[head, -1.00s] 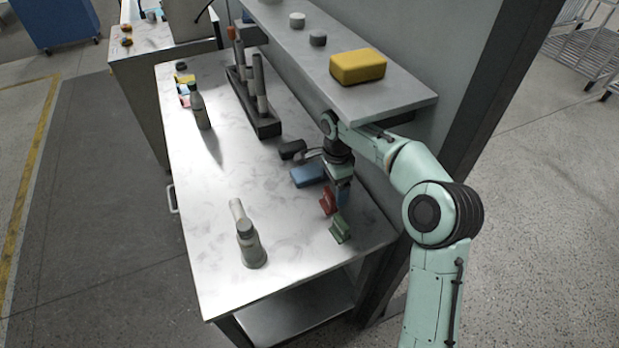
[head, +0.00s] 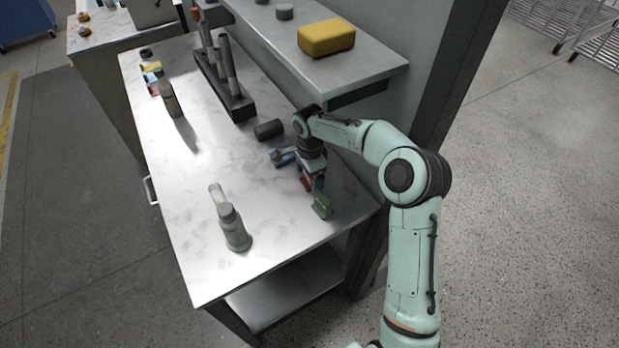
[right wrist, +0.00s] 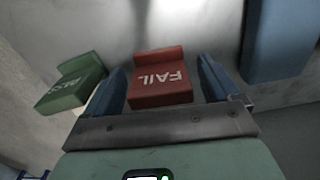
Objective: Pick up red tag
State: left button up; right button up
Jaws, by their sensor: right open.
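The red tag (right wrist: 160,78), marked FAIL, lies on the metal bench. My right gripper (right wrist: 161,72) is open, with one blue finger on each side of the tag and a gap visible at each side. In the head view the right gripper (head: 313,181) points down over the red tag (head: 305,181), which is partly hidden by it. I cannot tell whether the fingertips reach the bench. My left gripper is in neither view.
A green tag (right wrist: 72,82) marked PASS lies left of the red one in the wrist view. A blue block (right wrist: 280,38) lies to the right. A dark cylinder (head: 268,129), a rack (head: 222,88) and a bottle (head: 234,228) stand on the bench (head: 185,215). A shelf (head: 375,72) overhangs behind.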

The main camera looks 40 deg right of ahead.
jog(key=c, duration=1.1)
jog(key=shift+r, duration=0.1)
jog(key=shift+c, duration=0.2)
